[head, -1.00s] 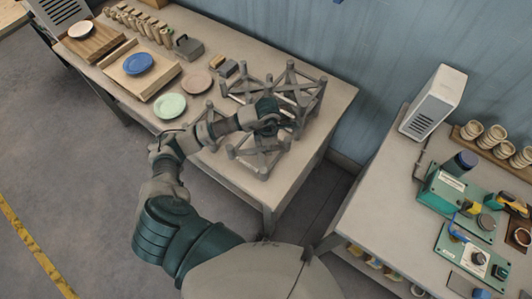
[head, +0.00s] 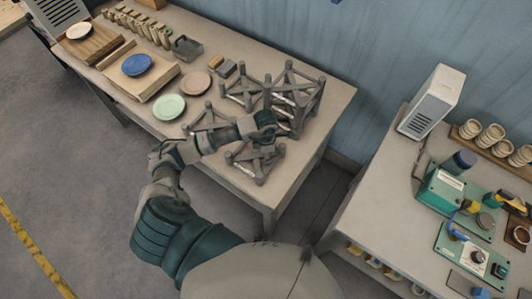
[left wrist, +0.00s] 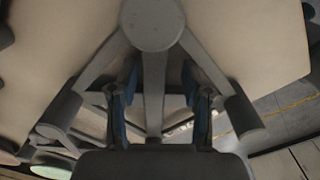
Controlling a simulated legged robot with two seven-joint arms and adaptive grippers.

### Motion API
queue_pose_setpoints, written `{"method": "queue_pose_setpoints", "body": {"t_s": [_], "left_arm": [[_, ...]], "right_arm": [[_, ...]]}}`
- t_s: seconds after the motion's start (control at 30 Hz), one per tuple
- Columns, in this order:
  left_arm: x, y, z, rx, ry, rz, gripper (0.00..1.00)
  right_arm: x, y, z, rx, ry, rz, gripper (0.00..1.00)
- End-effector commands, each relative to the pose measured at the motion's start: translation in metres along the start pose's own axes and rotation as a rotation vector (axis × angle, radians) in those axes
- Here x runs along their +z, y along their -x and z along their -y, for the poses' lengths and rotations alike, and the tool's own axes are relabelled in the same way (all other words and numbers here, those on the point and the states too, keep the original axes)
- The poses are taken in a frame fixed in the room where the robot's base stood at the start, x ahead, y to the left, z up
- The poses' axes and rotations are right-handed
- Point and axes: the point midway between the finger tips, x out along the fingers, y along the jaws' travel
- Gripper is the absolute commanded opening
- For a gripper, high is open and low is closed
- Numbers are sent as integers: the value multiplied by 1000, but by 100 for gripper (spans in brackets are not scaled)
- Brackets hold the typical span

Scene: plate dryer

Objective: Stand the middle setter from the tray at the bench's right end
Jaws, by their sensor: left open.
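Several grey setters, open frames of bars and round posts, stand at the bench's right end in the head view: a stacked group at the back right (head: 297,88), one at the back left (head: 243,93), one at the front (head: 262,163). Another (head: 206,117) is partly behind my left arm. My left gripper (head: 264,122) is among them, open. In the left wrist view my two fingers (left wrist: 160,100) lie either side of a bar of a grey setter (left wrist: 153,65), with no clear contact. I cannot tell which is the middle setter or make out its tray. My right gripper is out of view.
The bench (head: 235,47) also holds a green plate (head: 170,106), a pinkish plate (head: 195,83), a blue plate (head: 137,65) on a board, a grey open box (head: 187,48) and a row of small tan pieces. A second table (head: 372,208) with equipment stands right, across a gap.

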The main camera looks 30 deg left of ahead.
Motion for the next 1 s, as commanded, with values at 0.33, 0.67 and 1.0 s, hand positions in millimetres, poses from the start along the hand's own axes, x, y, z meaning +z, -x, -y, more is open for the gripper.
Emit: {"method": "queue_pose_setpoints", "body": {"t_s": [0.33,0.67,1.0], "left_arm": [[0,29,-2,5,0,3,49],[2,100,0,5,1,0,49],[0,121,0,0,2,0,49]], "right_arm": [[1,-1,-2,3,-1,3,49],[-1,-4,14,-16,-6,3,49],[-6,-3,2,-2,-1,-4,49]]}}
